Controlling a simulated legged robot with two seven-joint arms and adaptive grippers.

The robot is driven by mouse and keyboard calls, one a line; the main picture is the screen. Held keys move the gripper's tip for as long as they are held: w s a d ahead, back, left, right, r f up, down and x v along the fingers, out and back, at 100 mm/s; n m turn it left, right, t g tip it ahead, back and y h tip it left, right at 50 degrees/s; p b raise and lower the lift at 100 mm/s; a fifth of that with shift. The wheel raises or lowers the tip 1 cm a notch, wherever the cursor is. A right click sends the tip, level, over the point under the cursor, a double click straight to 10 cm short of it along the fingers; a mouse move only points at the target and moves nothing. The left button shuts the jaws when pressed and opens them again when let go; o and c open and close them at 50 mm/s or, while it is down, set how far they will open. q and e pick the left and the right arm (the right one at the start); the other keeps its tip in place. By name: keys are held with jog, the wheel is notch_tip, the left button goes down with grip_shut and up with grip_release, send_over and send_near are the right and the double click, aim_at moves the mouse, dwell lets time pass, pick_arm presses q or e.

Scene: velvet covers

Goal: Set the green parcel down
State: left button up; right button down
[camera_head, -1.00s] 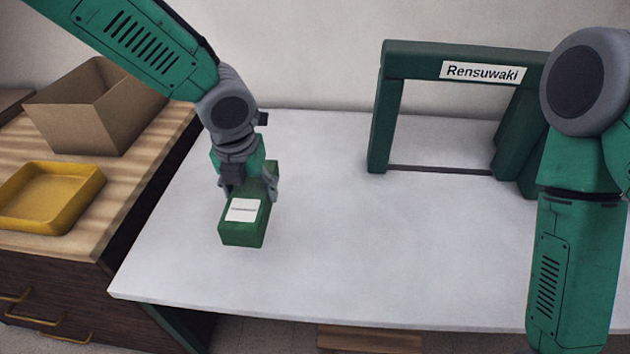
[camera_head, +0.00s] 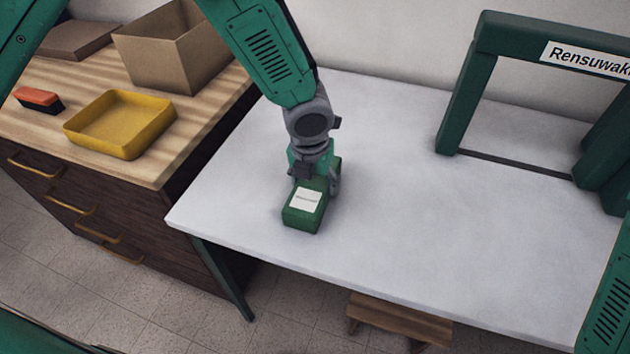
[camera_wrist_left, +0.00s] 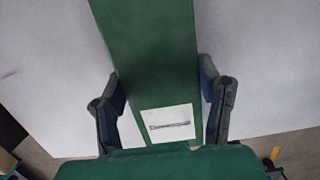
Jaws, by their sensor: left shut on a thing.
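The green parcel (camera_head: 303,217), a box with a white label, is in my left gripper (camera_head: 318,178) over the left part of the white table (camera_head: 420,240). The gripper points down, with one finger on each side of the parcel. In the left wrist view the parcel (camera_wrist_left: 158,60) runs between the two dark fingers (camera_wrist_left: 163,110), its label near them. I cannot tell whether its underside touches the table. My right gripper is out of view; only part of the right arm shows at the right edge.
A dark green frame (camera_head: 462,95) labelled "Rensuwaki" stands at the table's back right. On the wooden cabinet (camera_head: 190,130) at left are a yellow tray (camera_head: 120,150), an open cardboard box (camera_head: 180,60) and a red-black brush-like object (camera_head: 40,99). The table around the parcel is clear.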

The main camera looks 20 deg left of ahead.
aim_at(311, 188)
pick_arm(q)
jog(key=o, duration=1.5)
jog(key=shift+r, duration=0.45)
jog(key=r, duration=0.3)
jog(key=s+r+p, duration=0.1)
jog(key=r, duration=0.3)
jog(key=r+p, duration=0.1)
jog(key=r, duration=0.3)
jog(key=shift+s+a, duration=0.1)
jog(key=shift+s, duration=0.3)
